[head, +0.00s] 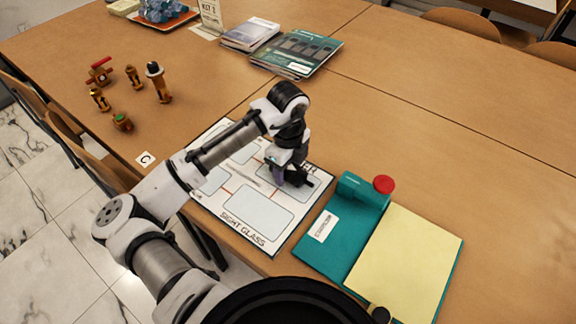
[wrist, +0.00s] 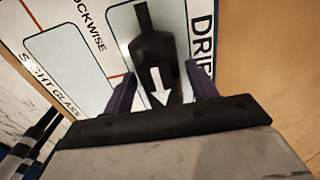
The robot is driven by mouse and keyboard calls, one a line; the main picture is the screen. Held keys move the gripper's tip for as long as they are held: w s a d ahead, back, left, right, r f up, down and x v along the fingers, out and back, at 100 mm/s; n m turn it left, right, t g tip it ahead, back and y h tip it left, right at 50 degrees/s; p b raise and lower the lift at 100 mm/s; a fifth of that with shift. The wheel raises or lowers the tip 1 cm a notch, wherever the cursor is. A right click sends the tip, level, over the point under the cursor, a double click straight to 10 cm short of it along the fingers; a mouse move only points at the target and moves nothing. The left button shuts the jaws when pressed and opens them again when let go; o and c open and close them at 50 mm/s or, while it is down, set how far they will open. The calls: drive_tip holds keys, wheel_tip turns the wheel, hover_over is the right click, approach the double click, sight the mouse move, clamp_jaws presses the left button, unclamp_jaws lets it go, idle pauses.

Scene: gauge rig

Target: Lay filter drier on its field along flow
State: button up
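The filter drier (wrist: 152,57) is a black cylinder with a narrow neck and a white arrow. In the wrist view it lies between my purple fingers, with the arrow pointing down the picture towards my gripper's body. In the head view it (head: 299,178) is a dark shape under my gripper (head: 290,172), over the field lettered DRIER (head: 309,192). I cannot tell whether the drier touches the white board (head: 277,249). My gripper hides part of the drier.
The SIGHT GLASS field (head: 258,211) on the board is empty. A teal stand (head: 330,240) with a yellow pad (head: 408,258) and a red button (head: 384,184) is close on the right. Several brass fittings (head: 160,85) stand at left, and books (head: 297,52) lie behind.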

drive_tip(key=shift+o, duration=0.6)
drive_tip(key=shift+r, duration=0.1)
drive_tip(key=shift+r, duration=0.2)
wheel_tip(320, 180, up, 12)
drive_tip(key=b, duration=0.1)
drive_tip(key=shift+f, duration=0.1)
